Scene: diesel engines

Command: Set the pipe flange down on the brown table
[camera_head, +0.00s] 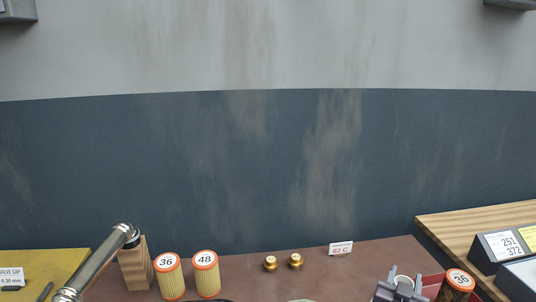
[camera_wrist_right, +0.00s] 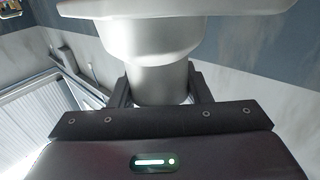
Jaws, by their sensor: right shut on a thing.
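The pipe flange (camera_wrist_right: 155,40) is a pale grey part with a wide rim and a narrower neck. It fills the upper middle of the right wrist view. My right gripper (camera_wrist_right: 162,88) is shut on its neck, one dark finger on each side. The brown table (camera_head: 345,270) runs along the bottom of the head view. A pale curved edge (camera_head: 301,300) shows at the bottom of that view, too cut off to identify. I cannot tell the flange's height over the table. My left gripper is not in view.
Two orange-rimmed filters (camera_head: 168,278) stand beside a wooden block (camera_head: 134,268) with a silver rod (camera_head: 95,264) in front. Two brass caps (camera_head: 296,260) and a small sign (camera_head: 341,248) sit farther back. A grey clamp-like thing (camera_head: 400,291) and a red bin (camera_head: 432,286) are at right.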

